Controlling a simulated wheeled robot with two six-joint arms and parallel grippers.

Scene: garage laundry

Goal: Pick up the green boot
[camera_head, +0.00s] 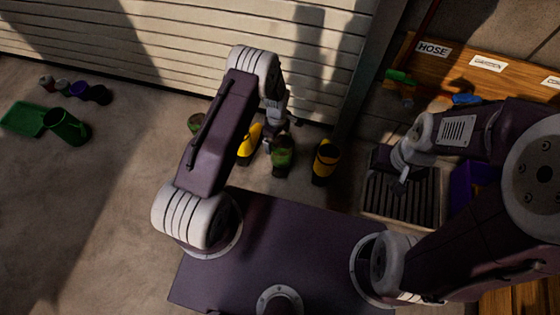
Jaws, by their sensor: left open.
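A dark boot with a green top (283,159) stands on the concrete floor in front of the shutter door. My left gripper (272,138) is just above and beside it, between it and a yellow boot (247,148). The left gripper is open; its fingers are small and partly hidden, and I cannot tell whether they touch the green boot.
A yellow and black boot (325,163) stands right of the green boot. The slatted crate (428,215) is at the right. A green bucket (67,126), green tray (23,119) and several small items lie far left. Open floor lies between.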

